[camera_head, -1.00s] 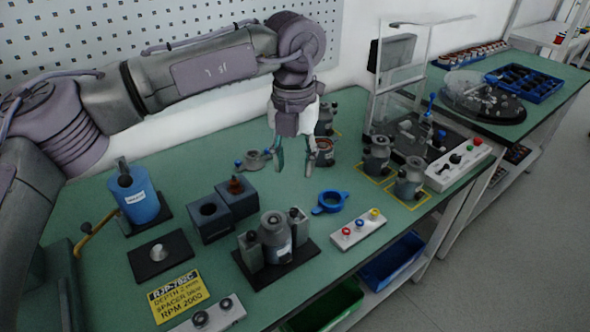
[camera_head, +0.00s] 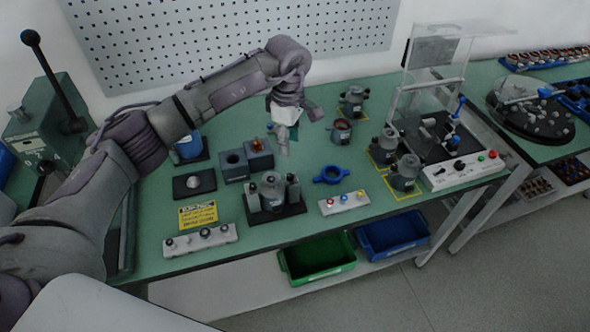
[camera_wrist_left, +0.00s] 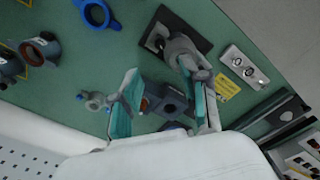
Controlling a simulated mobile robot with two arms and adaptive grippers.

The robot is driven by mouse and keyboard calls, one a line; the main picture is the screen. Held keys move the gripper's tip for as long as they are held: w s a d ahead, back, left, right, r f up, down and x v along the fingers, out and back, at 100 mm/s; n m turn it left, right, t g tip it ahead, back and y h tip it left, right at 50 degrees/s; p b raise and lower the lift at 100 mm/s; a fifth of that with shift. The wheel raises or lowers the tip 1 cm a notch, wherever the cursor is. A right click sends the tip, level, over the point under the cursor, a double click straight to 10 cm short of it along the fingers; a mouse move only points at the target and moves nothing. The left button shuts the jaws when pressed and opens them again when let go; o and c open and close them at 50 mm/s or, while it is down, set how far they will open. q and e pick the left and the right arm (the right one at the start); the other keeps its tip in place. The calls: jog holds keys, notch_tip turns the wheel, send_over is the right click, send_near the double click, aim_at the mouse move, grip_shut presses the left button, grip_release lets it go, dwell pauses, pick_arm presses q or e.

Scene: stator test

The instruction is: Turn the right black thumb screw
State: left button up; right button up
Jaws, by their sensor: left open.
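A clamp fixture stands on a dark base plate (camera_head: 257,218) at the bench front in the head view, with a grey cylindrical stator (camera_head: 270,187) between two grey blocks. A small dark thumb screw (camera_head: 291,179) tops the right block (camera_head: 293,192); a similar screw tops the left block (camera_head: 251,188). My left gripper (camera_head: 284,134) is above and behind the fixture, apart from it and empty. In the left wrist view the gripper (camera_wrist_left: 164,104) shows two teal-padded fingers spread apart. The fixture's black plate (camera_wrist_left: 196,31) lies beyond them, partly hidden by a finger. My right gripper is out of view.
A blue ring (camera_head: 331,174) and a button box (camera_head: 344,203) stand right of the fixture. Dark blocks (camera_head: 235,164) are behind left, a yellow sign (camera_head: 198,215) and knob panel (camera_head: 201,241) at left. Green (camera_head: 317,262) and blue (camera_head: 393,236) bins sit below.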

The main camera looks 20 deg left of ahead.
aim_at(290, 175)
pick_arm(q)
notch_tip(290, 175, down, 11)
jog(key=p, duration=0.3)
jog(key=shift+r, duration=0.1)
jog(key=shift+f, duration=0.6)
grip_shut()
